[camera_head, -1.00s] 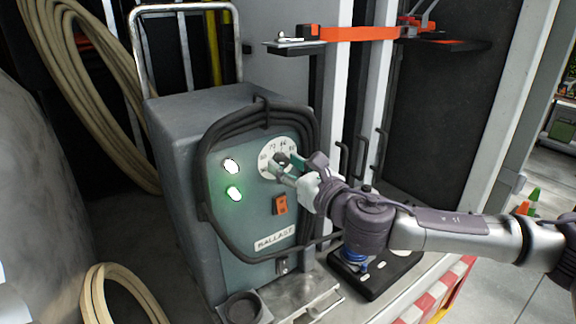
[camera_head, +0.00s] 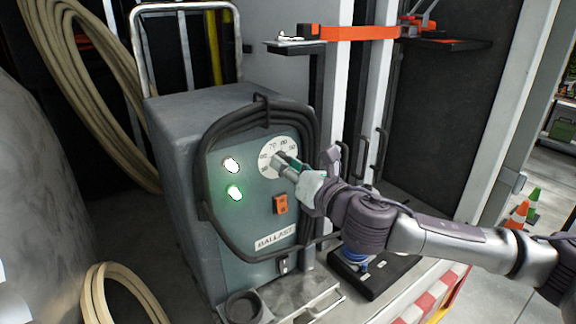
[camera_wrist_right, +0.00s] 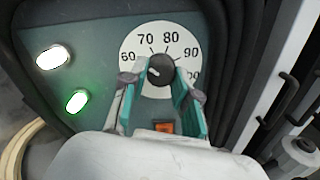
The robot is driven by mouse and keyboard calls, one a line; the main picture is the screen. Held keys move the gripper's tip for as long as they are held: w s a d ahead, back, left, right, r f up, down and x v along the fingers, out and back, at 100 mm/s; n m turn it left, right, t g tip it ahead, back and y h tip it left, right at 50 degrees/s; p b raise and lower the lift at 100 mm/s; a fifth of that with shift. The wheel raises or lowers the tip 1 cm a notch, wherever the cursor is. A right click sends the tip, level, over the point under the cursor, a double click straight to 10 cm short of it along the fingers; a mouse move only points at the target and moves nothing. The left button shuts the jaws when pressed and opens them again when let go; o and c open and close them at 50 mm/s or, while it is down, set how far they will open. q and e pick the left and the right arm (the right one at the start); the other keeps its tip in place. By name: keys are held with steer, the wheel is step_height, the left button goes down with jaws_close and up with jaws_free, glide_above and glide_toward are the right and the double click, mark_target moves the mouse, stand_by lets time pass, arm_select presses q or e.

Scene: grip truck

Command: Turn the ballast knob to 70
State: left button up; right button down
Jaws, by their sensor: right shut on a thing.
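The grey-green ballast box (camera_head: 185,190) stands at the centre of the head view, with a BALLAST label on its front. Its round white dial (camera_head: 266,166) shows in the right wrist view too (camera_wrist_right: 182,40), with 60, 70, 80 and 90 readable. The dark ballast knob (camera_wrist_right: 161,67) sits at the dial's middle. A pale mark on it points left, on the side of 60; its exact reading is hard to tell. My right gripper (camera_head: 288,164) is shut on the knob, one finger on either side. The gripper partly hides the dial's lower part. My left gripper is out of view.
Two lit lamps (camera_head: 233,192) and an orange switch (camera_head: 280,204) are on the same panel. A black cable (camera_head: 207,200) loops around the panel's front. A black tray (camera_head: 375,275) stands at the right. An orange bar (camera_head: 360,33) juts out above.

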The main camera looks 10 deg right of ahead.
steer(key=m, duration=0.4)
steer(key=shift+m, duration=0.3)
stand_by(0.3)
steer(key=c, duration=0.9)
jaws_free()
steer(key=shift+o, duration=0.2)
steer(key=v, duration=1.2)
